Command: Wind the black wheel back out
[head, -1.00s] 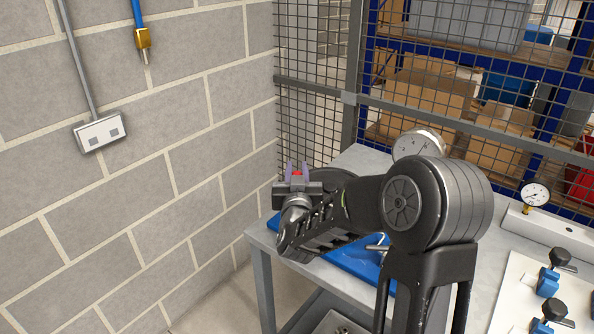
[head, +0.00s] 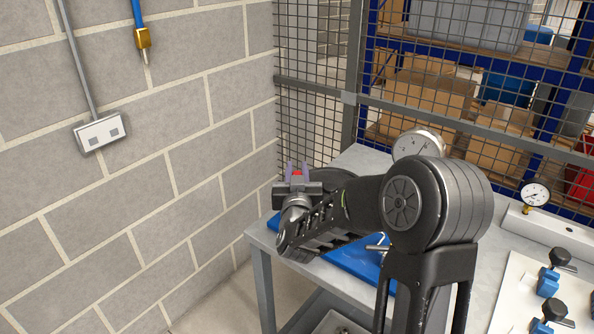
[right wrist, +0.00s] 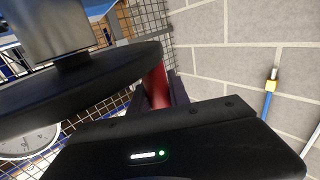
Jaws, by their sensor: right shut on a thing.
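The black wheel (right wrist: 75,88) shows in the right wrist view as a broad dark disc, seen nearly edge-on, on a thick grey metal shaft or hub (right wrist: 65,28). A red handle (right wrist: 157,85) stands beside the wheel's rim. My right gripper (head: 297,172) is shut on this red handle. In the head view a bit of red shows between its purple fingertips, and my arm hides most of the wheel. In the right wrist view the gripper's dark body covers the bottom and part of the fingers. My left gripper is not in view.
A large round gauge (head: 418,143) stands behind my right arm. A blue tray (head: 352,258) lies on the grey table (head: 262,238). A block wall (head: 190,130) is at left, wire mesh (head: 310,110) behind.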

